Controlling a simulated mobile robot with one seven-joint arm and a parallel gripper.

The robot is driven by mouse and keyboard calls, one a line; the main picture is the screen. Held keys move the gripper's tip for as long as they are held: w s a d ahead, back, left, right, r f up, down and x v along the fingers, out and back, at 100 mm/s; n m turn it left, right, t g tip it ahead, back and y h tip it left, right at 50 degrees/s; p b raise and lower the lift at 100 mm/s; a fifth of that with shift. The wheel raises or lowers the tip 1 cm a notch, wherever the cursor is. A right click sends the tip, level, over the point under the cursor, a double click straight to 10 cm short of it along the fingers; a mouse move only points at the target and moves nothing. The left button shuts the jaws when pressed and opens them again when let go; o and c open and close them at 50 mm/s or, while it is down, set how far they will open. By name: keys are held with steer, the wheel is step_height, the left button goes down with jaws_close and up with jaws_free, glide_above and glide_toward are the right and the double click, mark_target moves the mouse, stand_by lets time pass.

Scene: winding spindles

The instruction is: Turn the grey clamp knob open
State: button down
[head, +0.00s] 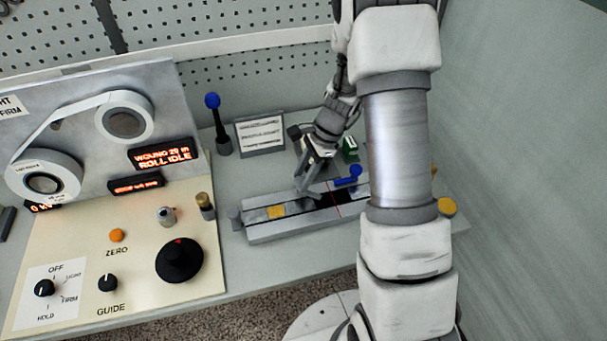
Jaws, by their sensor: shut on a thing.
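The grey clamp knob (309,193) sits on the long metal block (268,232), left of a blue clamp knob (349,176). It is small and partly hidden by my fingers, so its turned angle is hard to read. My gripper (310,179) reaches down from above and behind the block. Its fingers are shut on the grey clamp knob. A yellow patch (276,210) lies on the block's top to the left of the fingers.
A blue-topped lever (213,110) and a small sign (260,136) stand behind the block. The winding panel (130,250) with its knobs and reels is to the left. My arm hides the block's right part. A wall (520,150) closes the right side.

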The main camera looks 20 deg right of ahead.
steer(key=n, duration=0.2)
steer(key=n+g, duration=0.1)
steer(key=n, duration=0.1)
steer(key=shift+w+g+h, duration=0.15)
steer(key=shift+g+h, duration=0.15)
steer(key=shift+w+a+n+g+h, duration=0.1)
steer(key=shift+n+g+h, duration=0.35)
steer(key=shift+n, duration=1.45)
steer(key=shift+g, duration=0.25)
steer(key=shift+c, duration=2.3)
jaws_free()
steer(key=v, duration=1.7)
steer(key=shift+r, duration=0.25)
